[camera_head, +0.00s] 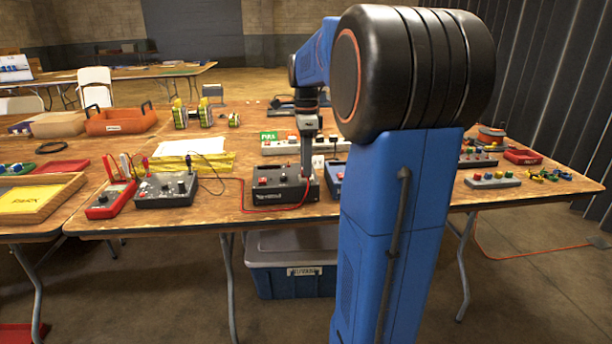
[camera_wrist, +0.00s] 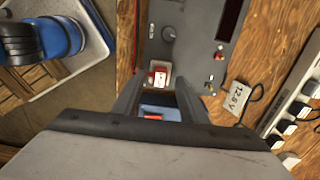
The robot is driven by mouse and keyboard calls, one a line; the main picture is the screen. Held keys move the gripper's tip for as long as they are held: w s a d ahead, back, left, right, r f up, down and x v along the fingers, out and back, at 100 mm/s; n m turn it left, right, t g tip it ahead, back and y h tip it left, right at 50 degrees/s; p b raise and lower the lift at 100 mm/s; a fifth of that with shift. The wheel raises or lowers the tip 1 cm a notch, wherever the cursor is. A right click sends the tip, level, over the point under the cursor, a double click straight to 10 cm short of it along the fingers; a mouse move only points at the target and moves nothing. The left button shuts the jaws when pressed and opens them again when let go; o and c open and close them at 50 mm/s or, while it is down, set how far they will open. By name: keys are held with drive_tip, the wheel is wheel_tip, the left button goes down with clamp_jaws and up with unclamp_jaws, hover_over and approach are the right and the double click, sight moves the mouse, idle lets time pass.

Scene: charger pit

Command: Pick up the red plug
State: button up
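In the wrist view, a small red piece with a white part (camera_wrist: 158,76) sits on a pale patch of a grey device (camera_wrist: 190,45). It may be the red plug, but I cannot tell for sure. My gripper (camera_wrist: 158,92) is open, with its two fingers apart on either side of this spot and nothing visibly held between them. In the head view, my gripper (camera_head: 306,174) points down at the right end of the grey device (camera_head: 275,194). A red cable (camera_head: 262,210) runs along the device's front towards the gripper. The cable's end is unclear there.
A blue device (camera_head: 335,178) stands close on the right, partly hidden by my arm. A power strip (camera_wrist: 288,125) with several black plugs and a "12.6 V" tag (camera_wrist: 237,97) lie nearby. Another grey device (camera_head: 165,191) and a red one (camera_head: 111,200) stand left.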

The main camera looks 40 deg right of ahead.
drive_tip(key=shift+f, duration=0.75)
drive_tip(key=shift+c, duration=0.3)
clamp_jaws()
drive_tip(key=shift+r, duration=0.15)
